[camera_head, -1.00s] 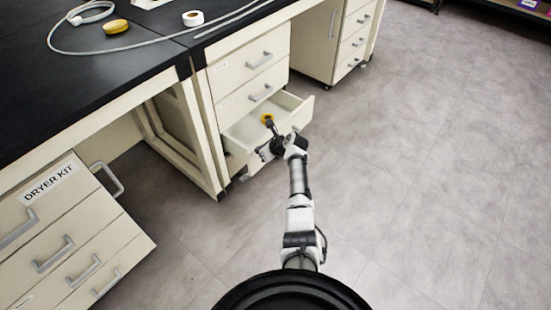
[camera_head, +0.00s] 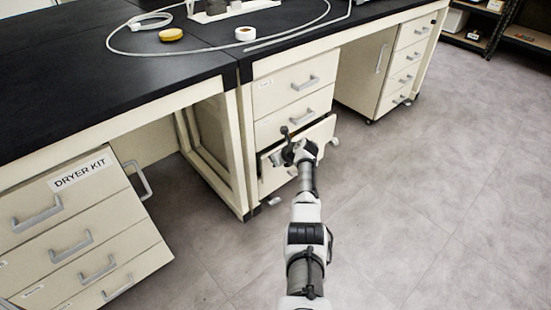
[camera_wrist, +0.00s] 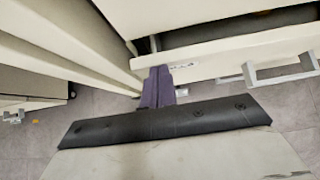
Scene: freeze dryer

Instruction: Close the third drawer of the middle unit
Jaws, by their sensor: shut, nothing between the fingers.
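The middle unit (camera_head: 258,125) is a cream drawer unit under the black bench. Its upper two drawers look shut. The third drawer (camera_head: 322,132) stands partly open, with a dark gap above its front. In the wrist view its front (camera_wrist: 222,62) and grey handle (camera_wrist: 282,76) show, and the gap runs along the top edge. My gripper (camera_head: 274,158) is at the left part of this drawer front, partly hidden by my own wrist. In the wrist view my gripper (camera_wrist: 158,76) has its dark purple fingers together, by the drawer front's left end, left of the handle. I cannot tell whether they touch it.
A unit labelled DRYER KIT (camera_head: 82,176) stands at the left, with a handle sticking out at its right side. Another drawer unit (camera_head: 404,68) is at the back right. A bench leg (camera_head: 232,165) stands just left of the middle unit. The floor (camera_head: 430,190) at the right is clear.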

